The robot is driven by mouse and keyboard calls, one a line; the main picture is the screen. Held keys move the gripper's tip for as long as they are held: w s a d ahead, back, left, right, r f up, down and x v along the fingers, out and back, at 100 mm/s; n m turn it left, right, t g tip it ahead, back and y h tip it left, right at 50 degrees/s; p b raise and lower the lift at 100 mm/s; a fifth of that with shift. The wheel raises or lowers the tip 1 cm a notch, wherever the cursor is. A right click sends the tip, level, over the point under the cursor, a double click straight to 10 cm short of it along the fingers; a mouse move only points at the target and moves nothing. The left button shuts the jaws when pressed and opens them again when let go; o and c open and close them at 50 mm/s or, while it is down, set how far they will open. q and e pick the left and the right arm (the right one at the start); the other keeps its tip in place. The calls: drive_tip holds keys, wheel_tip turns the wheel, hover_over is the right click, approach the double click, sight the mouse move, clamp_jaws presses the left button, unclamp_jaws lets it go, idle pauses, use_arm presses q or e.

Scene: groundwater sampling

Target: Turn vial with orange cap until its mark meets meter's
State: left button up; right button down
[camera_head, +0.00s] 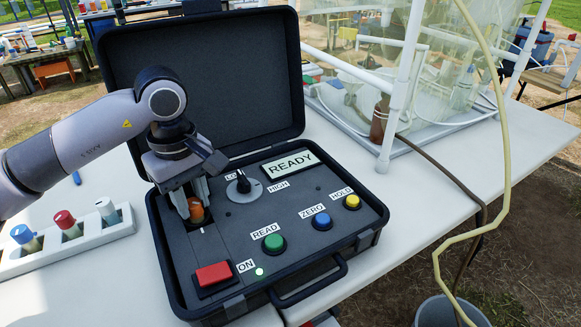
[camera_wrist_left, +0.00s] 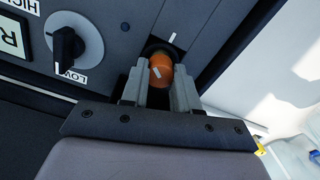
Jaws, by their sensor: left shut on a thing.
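The vial's orange cap (camera_head: 196,211) stands upright at the left side of the meter (camera_head: 228,230), in the meter's well. My left gripper (camera_head: 192,205) comes down from above and is shut on the orange cap. In the left wrist view the cap (camera_wrist_left: 161,72) sits between the two fingers (camera_wrist_left: 160,88). A white mark shows on the cap, and a white line (camera_wrist_left: 172,38) shows on the panel just beyond the well; the two look close but not clearly in line. The vial's body is hidden in the well. My right gripper is not in view.
The panel has a dial (camera_head: 244,187), a READY display (camera_head: 290,164), a red switch (camera_head: 213,274), and green, blue and yellow buttons. A white rack (camera_head: 100,238) with capped vials stands left. The open lid (camera_head: 205,80) rises behind my gripper.

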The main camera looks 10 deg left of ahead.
use_arm(q)
drive_tip(key=m+b, duration=0.2)
drive_tip(key=m, duration=0.2)
drive_tip(key=shift+f+m, duration=0.15)
drive_tip(key=shift+m, duration=0.15)
drive_tip(key=m+b, duration=0.1)
drive_tip(key=m, duration=0.3)
drive_tip(key=o, duration=0.8)
